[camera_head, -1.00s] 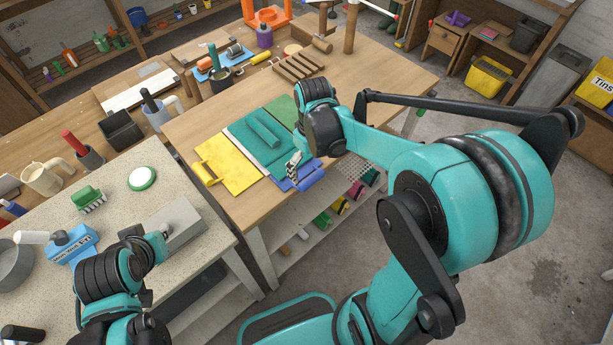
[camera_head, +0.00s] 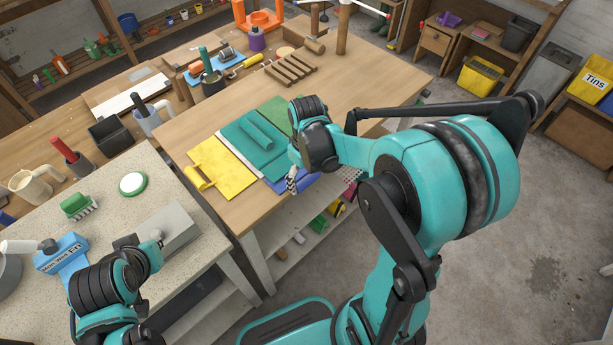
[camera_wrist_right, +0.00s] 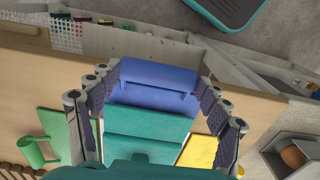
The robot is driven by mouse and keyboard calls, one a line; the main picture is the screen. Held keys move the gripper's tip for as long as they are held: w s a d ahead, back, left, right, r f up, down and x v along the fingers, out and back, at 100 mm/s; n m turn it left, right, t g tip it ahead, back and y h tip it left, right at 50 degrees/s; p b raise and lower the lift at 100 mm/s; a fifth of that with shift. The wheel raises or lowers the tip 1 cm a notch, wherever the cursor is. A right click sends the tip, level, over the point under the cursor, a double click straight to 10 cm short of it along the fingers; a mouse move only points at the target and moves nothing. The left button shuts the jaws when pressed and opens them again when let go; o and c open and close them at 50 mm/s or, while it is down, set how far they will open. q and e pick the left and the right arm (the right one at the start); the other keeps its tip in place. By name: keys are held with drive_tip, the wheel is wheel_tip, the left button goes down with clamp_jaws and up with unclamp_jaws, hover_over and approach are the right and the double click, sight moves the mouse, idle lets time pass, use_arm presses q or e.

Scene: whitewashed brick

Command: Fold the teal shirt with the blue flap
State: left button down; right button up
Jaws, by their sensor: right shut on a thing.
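The teal shirt (camera_head: 238,137) lies flat on the wooden table between a yellow flap (camera_head: 228,172) and a green flap (camera_head: 276,112), with a raised teal roll along its middle. The blue flap (camera_head: 304,181) is at the shirt's near edge. My right gripper (camera_head: 292,178) is at that flap.
A slatted wooden rack (camera_head: 290,70) and a wooden mallet stand behind the flaps. The speckled counter (camera_head: 110,225) at left holds a green brush (camera_head: 76,204), a round green-rimmed lid (camera_head: 133,183) and the grey box (camera_head: 178,228). A shelf with coloured items is below the table.

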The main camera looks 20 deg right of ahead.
drive_tip(key=shift+w+r, duration=0.15)
drive_tip(key=shift+r, duration=0.15)
drive_tip(key=shift+w+a+r+p, duration=0.15)
drive_tip(key=shift+w+r+p, duration=0.15)
drive_tip(key=shift+r+p, duration=0.4)
drive_tip(key=w+a+r+p, duration=0.1)
drive_tip(key=w+r+p, duration=0.1)
drive_tip(key=w+r, duration=0.2)
drive_tip(key=shift+w+a+p, duration=0.2)
drive_tip(key=shift+a+p, duration=0.05)
drive_tip(key=shift+p, duration=0.1)
drive_tip(key=w, duration=0.2)
drive_tip(key=w+a, duration=0.1)
drive_tip(key=w, duration=0.1)
drive_tip(key=w+a+r, duration=0.1)
drive_tip(key=shift+w+p, duration=0.3)
drive_tip(key=shift+w, duration=0.1)
drive_tip(key=shift+c, duration=1.2)
drive_tip(key=shift+w+a, duration=0.15)
drive_tip(key=shift+w, duration=0.25)
drive_tip(key=c, duration=0.3)
drive_tip(key=o, duration=0.5)
drive_tip(key=shift+f, duration=0.1)
drive_tip(key=o, duration=1)
drive_tip(key=shift+s, duration=0.2)
drive_tip(key=o, duration=0.7)
drive_tip(key=shift+o, duration=0.2)
